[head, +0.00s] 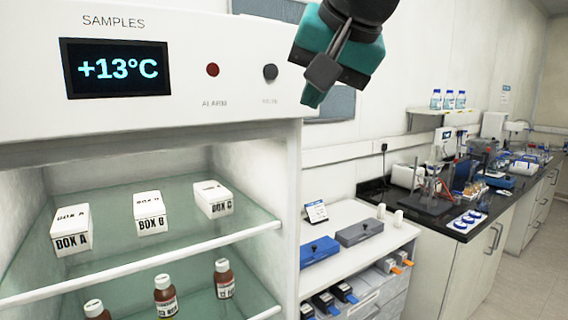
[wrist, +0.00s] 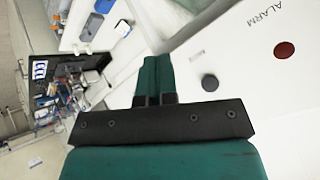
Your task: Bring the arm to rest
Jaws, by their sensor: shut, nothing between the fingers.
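My gripper (head: 318,84) is at the top middle of the head view, in front of the right end of the sample cabinet's panel. It is teal and black, and its fingers point down and to the left. In the wrist view its two teal fingers (wrist: 153,82) are side by side and closed with nothing between them. The arm behind the gripper leaves the top of the head view.
The cabinet panel (head: 190,105) has a +13°C display, a red lamp and a dark knob. Boxes A (head: 72,228), B (head: 150,212) and C (head: 213,198) stand on its upper shelf, brown bottles below. A side cart (head: 355,250) and lab bench (head: 470,230) stand to the right.

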